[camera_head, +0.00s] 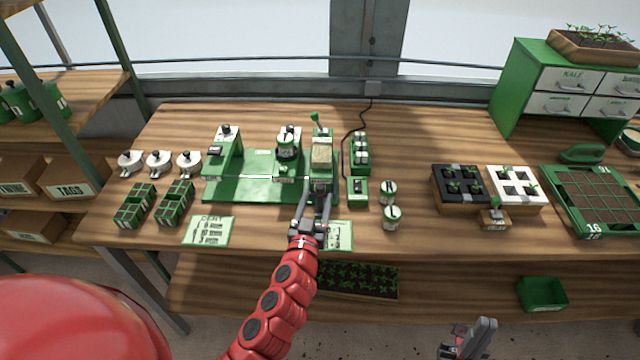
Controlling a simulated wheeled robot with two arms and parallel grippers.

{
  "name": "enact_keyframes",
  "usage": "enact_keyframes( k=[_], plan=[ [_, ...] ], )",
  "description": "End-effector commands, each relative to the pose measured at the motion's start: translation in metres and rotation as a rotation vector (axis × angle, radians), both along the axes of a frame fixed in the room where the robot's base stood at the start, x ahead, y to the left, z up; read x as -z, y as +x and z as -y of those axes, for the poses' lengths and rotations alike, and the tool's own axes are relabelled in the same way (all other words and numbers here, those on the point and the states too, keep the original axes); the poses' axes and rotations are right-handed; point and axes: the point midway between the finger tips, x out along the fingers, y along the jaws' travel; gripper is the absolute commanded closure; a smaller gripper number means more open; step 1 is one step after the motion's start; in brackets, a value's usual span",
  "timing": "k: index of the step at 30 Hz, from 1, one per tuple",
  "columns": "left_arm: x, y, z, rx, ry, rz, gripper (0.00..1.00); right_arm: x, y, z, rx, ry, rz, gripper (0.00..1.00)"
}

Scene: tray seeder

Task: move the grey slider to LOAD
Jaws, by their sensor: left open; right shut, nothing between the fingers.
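My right gripper (478,340) is shut and empty, low in front of the bench.
White-lidded pots (159,161) and green seed racks (175,203) stand left. Printed cards (209,231) lie at the front. Right are a green box (358,190), small tins (391,217), a black tray (459,207), a white tray (536,203) and a green-framed tray (552,196).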

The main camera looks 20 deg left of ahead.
Motion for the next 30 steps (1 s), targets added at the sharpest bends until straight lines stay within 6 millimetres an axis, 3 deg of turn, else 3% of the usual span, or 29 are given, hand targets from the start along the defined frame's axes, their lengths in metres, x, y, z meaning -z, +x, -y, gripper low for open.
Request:
enact_keyframes(
  k=[3,9,20,30],
  plan=[
    [-0.002,0.020,-0.002,-0.001,0.000,-0.003,0.40,-0.009,0.000,0.000,0.000,0.000,0.000,1.00],
    [0.000,0.040,-0.005,-0.001,0.000,-0.002,0.40,-0.013,0.000,0.000,0.000,0.000,0.000,1.00],
    [0.001,0.045,-0.005,0.001,0.000,-0.001,0.40,-0.013,0.000,0.000,0.000,0.000,0.000,1.00],
    [0.001,0.045,-0.005,0.001,0.000,-0.001,0.97,-0.013,0.000,0.000,0.000,0.000,0.000,1.00]
  ],
)
